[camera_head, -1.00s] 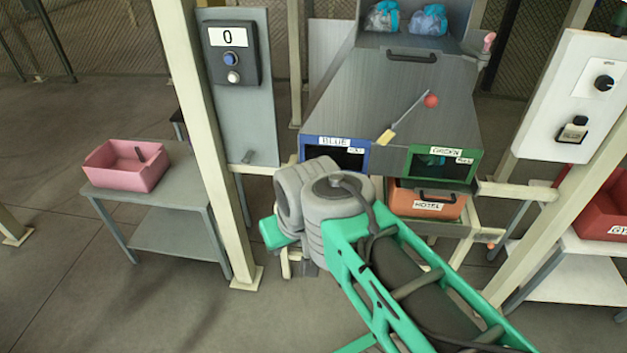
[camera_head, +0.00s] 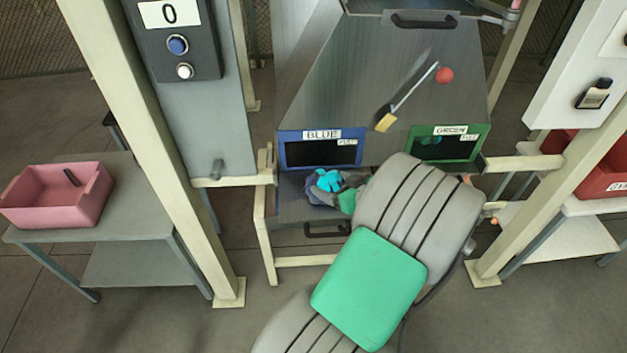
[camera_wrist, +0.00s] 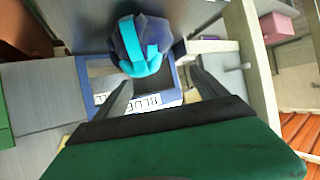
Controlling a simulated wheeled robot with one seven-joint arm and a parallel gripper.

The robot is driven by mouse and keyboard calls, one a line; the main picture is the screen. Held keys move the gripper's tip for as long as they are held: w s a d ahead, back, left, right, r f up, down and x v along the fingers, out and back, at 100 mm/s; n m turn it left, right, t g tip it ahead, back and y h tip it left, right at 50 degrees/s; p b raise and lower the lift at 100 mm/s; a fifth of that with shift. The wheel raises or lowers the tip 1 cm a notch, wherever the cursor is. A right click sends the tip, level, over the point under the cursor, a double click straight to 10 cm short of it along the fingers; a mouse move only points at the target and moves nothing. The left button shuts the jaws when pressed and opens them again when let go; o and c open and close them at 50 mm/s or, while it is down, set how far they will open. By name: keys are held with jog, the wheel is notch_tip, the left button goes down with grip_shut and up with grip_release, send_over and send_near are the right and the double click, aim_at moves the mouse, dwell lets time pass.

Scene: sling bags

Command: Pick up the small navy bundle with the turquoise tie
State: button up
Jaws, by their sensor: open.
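The small navy bundle (camera_head: 318,192) with its turquoise tie (camera_head: 329,181) lies on the grey ledge just below the opening labelled BLUE in the head view. In the wrist view the navy bundle (camera_wrist: 163,28) is at top centre, with the turquoise tie (camera_wrist: 140,48) facing me. My gripper (camera_wrist: 162,76) is open, with its two dark fingers apart and pointing toward the bundle. The bundle is just beyond the fingertips; I cannot tell whether they touch it. In the head view my arm hides most of my gripper.
The blue-framed opening (camera_head: 287,150) and green-framed opening (camera_head: 484,145) are on the grey cabinet front. Cream posts (camera_head: 150,150) flank the station. A pink bin (camera_head: 50,213) sits on the left table.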

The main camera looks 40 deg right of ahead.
aim_at(328, 172)
jog(key=shift+s+d+f+m+t+h, duration=0.15)
jog(key=shift+s+d+t+h, duration=0.1)
jog(key=shift+d, duration=0.2)
jog(key=shift+s+d+f+m+t+h, duration=0.15)
jog(key=shift+d+h, duration=0.1)
jog(key=shift+d, duration=0.2)
jog(key=shift+w+d, duration=0.2)
jog(key=shift+d, duration=0.05)
jog(key=x, duration=0.2)
jog(key=p+x, duration=0.1)
jog(key=x, duration=0.3)
jog(key=shift+w+r+p, duration=0.2)
jog(key=shift+w+p, duration=0.15)
jog(key=shift+p, duration=0.05)
jog(key=shift+w+d+f, duration=0.15)
jog(key=shift+w+f, duration=0.05)
jog(key=shift+w, duration=0.1)
jog(key=shift+c, duration=0.4)
grip_shut()
jog(key=shift+r, duration=0.1)
